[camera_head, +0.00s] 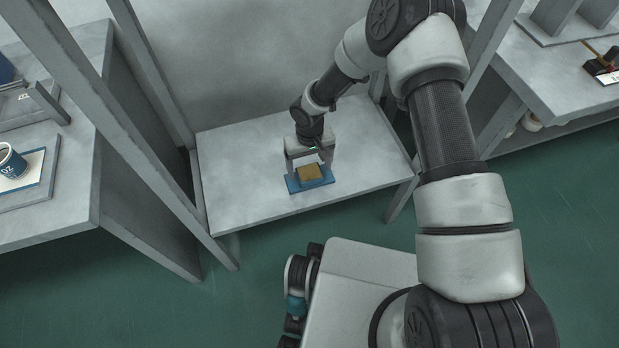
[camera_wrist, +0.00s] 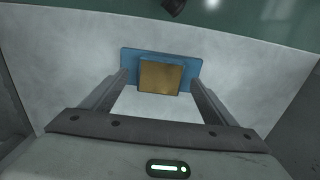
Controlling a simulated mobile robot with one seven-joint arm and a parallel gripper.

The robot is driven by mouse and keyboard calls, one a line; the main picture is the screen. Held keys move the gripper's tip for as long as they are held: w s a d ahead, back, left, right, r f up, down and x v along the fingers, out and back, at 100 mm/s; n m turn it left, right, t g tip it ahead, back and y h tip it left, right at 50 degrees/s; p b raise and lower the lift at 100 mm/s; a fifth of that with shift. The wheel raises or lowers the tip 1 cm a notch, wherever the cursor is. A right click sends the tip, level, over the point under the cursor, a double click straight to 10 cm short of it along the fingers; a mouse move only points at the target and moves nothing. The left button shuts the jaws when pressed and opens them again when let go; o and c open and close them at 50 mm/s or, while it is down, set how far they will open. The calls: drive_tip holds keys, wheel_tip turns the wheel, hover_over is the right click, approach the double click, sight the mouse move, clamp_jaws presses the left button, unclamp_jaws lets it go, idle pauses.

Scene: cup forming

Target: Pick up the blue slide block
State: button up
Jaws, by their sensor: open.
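The blue slide block (camera_head: 296,188) lies on the grey table in the middle of the head view, with a brownish-gold block-shaped top (camera_head: 310,173) on its blue base. It also shows in the wrist view as a blue plate (camera_wrist: 130,66) with the gold face (camera_wrist: 160,77) at its middle. My gripper (camera_head: 307,165) is above and just behind the block. In the wrist view its two fingers (camera_wrist: 160,85) are apart, one towards each side of the gold part, with nothing held. I cannot tell whether the fingertips touch the block.
The grey table (camera_head: 245,165) is otherwise bare around the block. Grey frame posts (camera_head: 135,130) stand to its left. A left bench holds a dark blue cup (camera_head: 12,163) on a tray. A right bench (camera_head: 545,85) holds a small dark device (camera_head: 601,66).

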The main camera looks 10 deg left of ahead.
drive_tip(key=shift+f, duration=0.95)
clamp_jaws()
drive_tip(key=shift+w+a+r, duration=0.1)
drive_tip(key=shift+r, duration=0.1)
